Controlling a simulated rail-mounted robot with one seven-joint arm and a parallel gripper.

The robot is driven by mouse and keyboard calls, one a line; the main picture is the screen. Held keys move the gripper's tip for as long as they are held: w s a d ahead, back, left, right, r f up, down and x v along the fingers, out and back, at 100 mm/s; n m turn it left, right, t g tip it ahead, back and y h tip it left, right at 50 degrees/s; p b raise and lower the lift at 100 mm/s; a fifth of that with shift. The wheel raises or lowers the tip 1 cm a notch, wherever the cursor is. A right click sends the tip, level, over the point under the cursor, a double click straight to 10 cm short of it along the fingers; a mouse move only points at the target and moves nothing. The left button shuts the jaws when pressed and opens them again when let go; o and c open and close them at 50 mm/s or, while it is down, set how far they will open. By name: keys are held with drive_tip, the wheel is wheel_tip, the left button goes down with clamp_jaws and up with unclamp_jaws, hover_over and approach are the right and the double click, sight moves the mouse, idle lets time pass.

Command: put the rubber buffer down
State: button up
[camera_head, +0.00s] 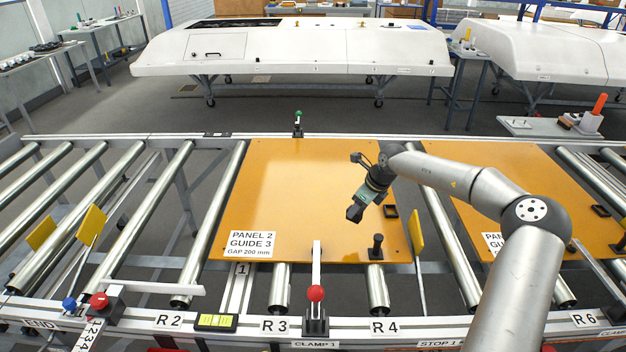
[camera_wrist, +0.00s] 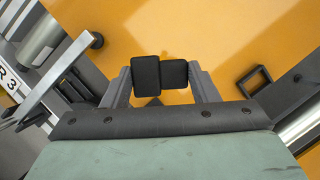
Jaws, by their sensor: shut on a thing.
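My gripper (camera_head: 361,205) hangs over the right part of the orange panel (camera_head: 300,190) marked PANEL 2, pointing down and left. It is shut on a dark block, which I take for the rubber buffer (camera_head: 354,214). In the wrist view, black blocks (camera_wrist: 146,82) sit close together between the grey fingers of my gripper (camera_wrist: 160,80). I cannot clearly separate the buffer from the finger pads there. The orange panel also fills the top of the wrist view (camera_wrist: 215,30). How high the block is above the panel is hard to tell.
A black square frame (camera_head: 390,211) lies right of my gripper; it also shows in the wrist view (camera_wrist: 255,80). A black knob (camera_head: 377,245), a yellow plate (camera_head: 416,232) and a red-knobbed clamp (camera_head: 316,294) stand near the panel's front. The panel's left middle is clear.

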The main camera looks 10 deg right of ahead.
drive_tip(key=w+d+r+m+t+h+b, duration=0.1)
drive_tip(key=w+d+r+m+h, duration=0.1)
drive_tip(key=w+r+m, duration=0.3)
drive_tip(key=shift+m, duration=0.7)
drive_tip(key=w+a+f+p, duration=0.1)
drive_tip(key=w+a+f, duration=0.1)
drive_tip(key=w+f, duration=0.1)
drive_tip(key=w+a+f, duration=0.3)
drive_tip(key=w+a+f+p, duration=0.1)
drive_tip(key=w+a+f, duration=0.2)
drive_tip(key=w+f, duration=0.1)
drive_tip(key=shift+a+p, duration=0.2)
drive_tip(key=shift+p, duration=0.1)
drive_tip(key=shift+w+a+f, duration=0.2)
drive_tip(key=shift+f, duration=1.8)
drive_tip(key=shift+f, duration=0.2)
drive_tip(key=o, duration=0.9)
